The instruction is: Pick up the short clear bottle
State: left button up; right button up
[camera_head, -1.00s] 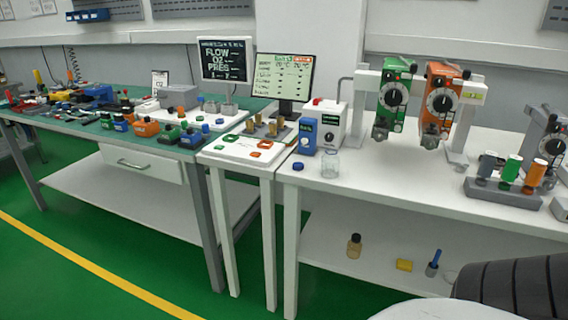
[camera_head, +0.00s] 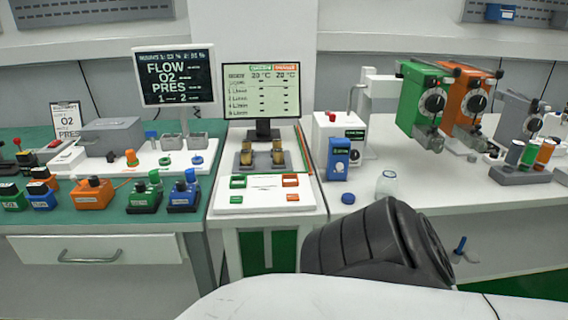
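A short clear bottle (camera_head: 386,184) stands upright on the white table on the right, near its front edge. Its lower part is close behind a dark ribbed part of my own arm, which may cover some of it. A blue cap (camera_head: 348,198) lies on the table to its left. Neither of my grippers shows in the head view.
A blue device (camera_head: 338,158) and a white box (camera_head: 336,135) stand left of and behind the bottle. Green (camera_head: 422,95) and orange (camera_head: 466,100) vaporizers hang on a stand to the right. Clear table surface lies right of the bottle.

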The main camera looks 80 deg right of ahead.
aim_at(387, 183)
jog(key=i, duration=0.65)
jog(key=z, duration=3)
